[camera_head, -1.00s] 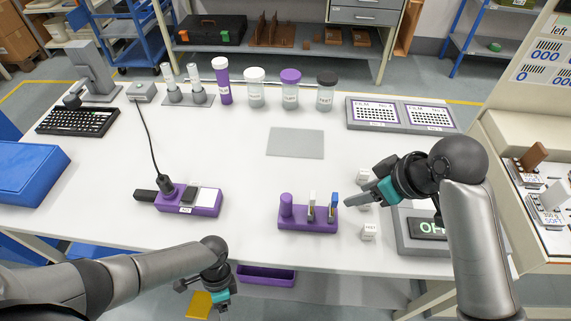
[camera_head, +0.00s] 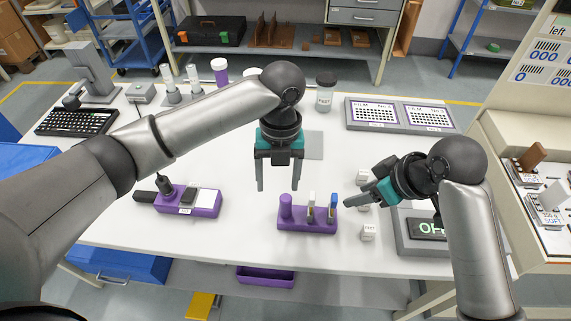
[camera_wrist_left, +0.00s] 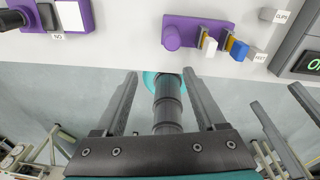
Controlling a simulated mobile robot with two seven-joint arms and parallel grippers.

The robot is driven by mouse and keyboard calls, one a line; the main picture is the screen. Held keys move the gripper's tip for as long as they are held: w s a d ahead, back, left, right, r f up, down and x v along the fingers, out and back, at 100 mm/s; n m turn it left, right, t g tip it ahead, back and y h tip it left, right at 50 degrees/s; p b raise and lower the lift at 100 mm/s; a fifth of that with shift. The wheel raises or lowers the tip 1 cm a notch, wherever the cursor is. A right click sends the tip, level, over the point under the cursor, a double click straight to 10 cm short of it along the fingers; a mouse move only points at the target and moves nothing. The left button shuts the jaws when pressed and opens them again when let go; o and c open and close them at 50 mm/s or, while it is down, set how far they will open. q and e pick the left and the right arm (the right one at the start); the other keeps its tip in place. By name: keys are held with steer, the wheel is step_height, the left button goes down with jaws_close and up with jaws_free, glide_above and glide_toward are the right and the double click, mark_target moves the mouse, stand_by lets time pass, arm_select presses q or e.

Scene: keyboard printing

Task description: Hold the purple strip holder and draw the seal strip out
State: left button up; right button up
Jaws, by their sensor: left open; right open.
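The purple strip holder (camera_head: 292,226) sits on the white table and also shows in the left wrist view (camera_wrist_left: 195,42). It has a round purple post (camera_head: 286,206) at its left. A white-topped strip (camera_head: 312,199) and a blue-topped strip (camera_head: 334,201) stand upright in it; I cannot tell which is the seal strip. My left gripper (camera_head: 278,188) is open and empty, fingers pointing down, above and a little behind the holder's left end. My right gripper (camera_head: 352,196) is open and empty, to the right of the holder, pointing left.
A second purple block (camera_head: 207,203) with dark inserts lies to the left. Small white labelled blocks (camera_head: 368,232) stand right of the holder, beside a grey unit with a lit display (camera_head: 427,229). A flat grey plate (camera_head: 314,146) lies behind. Jars (camera_head: 325,92) line the back.

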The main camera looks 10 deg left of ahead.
mark_target(286, 207)
arm_select(q)
steer(key=shift+m+t, duration=0.3)
steer(key=shift+t, duration=0.3)
steer(key=f, duration=0.4)
steer(key=w+f, duration=0.1)
steer(key=f, duration=0.3)
steer(key=w+d+f, duration=0.1)
steer(key=f, duration=0.4)
steer(key=shift+w+f, duration=0.1)
jaws_close()
